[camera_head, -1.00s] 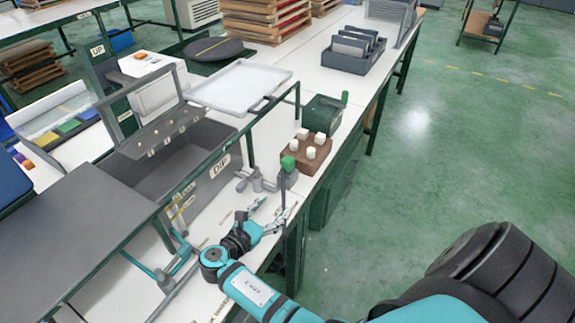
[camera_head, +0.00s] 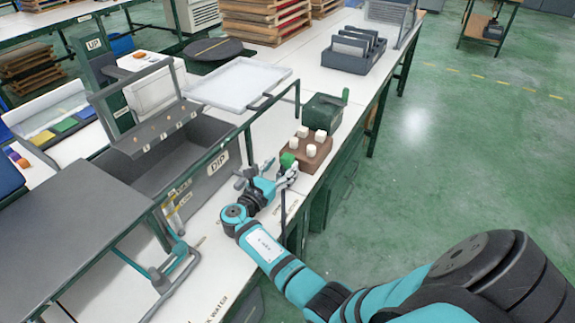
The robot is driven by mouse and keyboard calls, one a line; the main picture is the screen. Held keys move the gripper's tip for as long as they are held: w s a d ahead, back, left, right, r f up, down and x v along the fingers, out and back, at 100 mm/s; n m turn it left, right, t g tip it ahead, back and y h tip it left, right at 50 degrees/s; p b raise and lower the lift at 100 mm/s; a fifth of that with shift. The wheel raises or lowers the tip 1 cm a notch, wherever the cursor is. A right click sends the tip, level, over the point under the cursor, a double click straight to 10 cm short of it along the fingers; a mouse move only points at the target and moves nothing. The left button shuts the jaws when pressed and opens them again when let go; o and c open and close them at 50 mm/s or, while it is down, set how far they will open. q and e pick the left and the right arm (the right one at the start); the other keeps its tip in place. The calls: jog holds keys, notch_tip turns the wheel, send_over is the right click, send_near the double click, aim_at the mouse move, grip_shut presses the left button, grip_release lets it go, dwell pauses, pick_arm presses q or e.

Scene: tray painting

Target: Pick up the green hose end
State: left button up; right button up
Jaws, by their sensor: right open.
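The green hose end (camera_head: 287,161) is a small green block at the front edge of the white table, just left of a brown block with white pegs. My right gripper (camera_head: 278,172) is at the hose end, its fingers spread close to and just below it. The gripper is open. The fingers partly cover the grey stand under the green end, and I cannot tell whether they touch it. My left gripper is not in view.
The brown block with white pegs (camera_head: 309,153) stands close to the right of the gripper. A grey dip tank (camera_head: 185,160) is at left, with a green rail (camera_head: 247,130) beside it. A dark green box (camera_head: 322,112) stands behind.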

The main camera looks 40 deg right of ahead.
aim_at(285, 161)
jog(key=b+x, duration=0.1)
jog(key=x, duration=0.1)
jog(key=b+x, duration=0.1)
jog(key=x, duration=0.1)
jog(key=shift+w+f+b, duration=0.15)
jog(key=shift+w+b, duration=0.2)
jog(key=shift+b, duration=0.05)
jog(key=shift+w+d, duration=0.2)
jog(key=shift+d, duration=0.2)
jog(key=shift+c, duration=0.4)
grip_shut()
